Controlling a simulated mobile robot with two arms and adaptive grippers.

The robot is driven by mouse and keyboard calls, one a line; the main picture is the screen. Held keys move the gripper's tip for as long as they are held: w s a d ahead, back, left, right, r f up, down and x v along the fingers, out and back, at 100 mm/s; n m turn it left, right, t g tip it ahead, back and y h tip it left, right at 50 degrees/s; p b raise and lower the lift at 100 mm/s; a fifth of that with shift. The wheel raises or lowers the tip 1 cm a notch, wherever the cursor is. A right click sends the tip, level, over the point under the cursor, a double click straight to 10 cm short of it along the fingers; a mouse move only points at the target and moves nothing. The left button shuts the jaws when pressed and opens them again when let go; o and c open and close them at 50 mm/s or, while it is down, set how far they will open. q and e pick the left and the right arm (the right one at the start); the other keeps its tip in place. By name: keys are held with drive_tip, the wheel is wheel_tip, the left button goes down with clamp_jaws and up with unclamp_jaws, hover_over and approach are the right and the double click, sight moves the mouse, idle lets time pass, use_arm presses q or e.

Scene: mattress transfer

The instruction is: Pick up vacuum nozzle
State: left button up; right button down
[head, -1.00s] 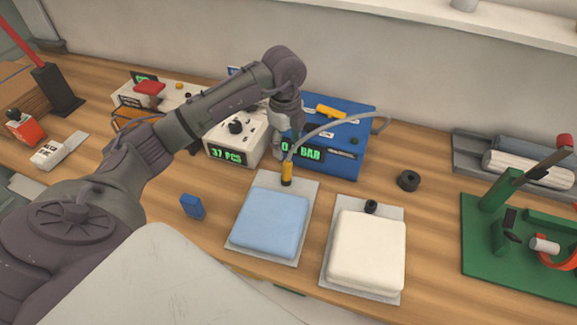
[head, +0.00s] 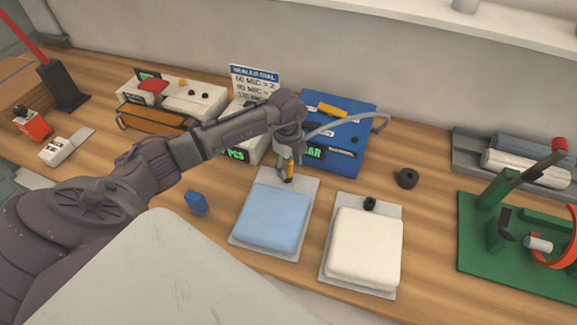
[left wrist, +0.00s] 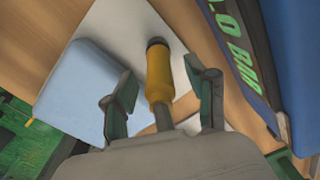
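The vacuum nozzle (head: 289,172), a yellow cylinder with a dark tip, is at the back edge of the grey plate (head: 301,186) behind the light blue pad (head: 271,217). A grey hose (head: 345,122) arcs from its top area to the blue box. My left gripper (head: 287,163) is right at the nozzle. In the left wrist view the nozzle (left wrist: 158,75) lies between the two open fingers (left wrist: 162,92), with a gap visible on each side. Part of the nozzle's upper end is hidden by my gripper. My right gripper is not in view.
The blue box (head: 340,125) with a green display stands close behind my gripper. A white pad (head: 364,243) on a second plate has a black knob-like piece (head: 369,204) behind it. A small blue block (head: 196,203) lies to the left. A green fixture (head: 520,245) is at right.

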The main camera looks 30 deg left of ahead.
use_arm(q)
clamp_jaws()
drive_tip(key=shift+r, duration=0.1)
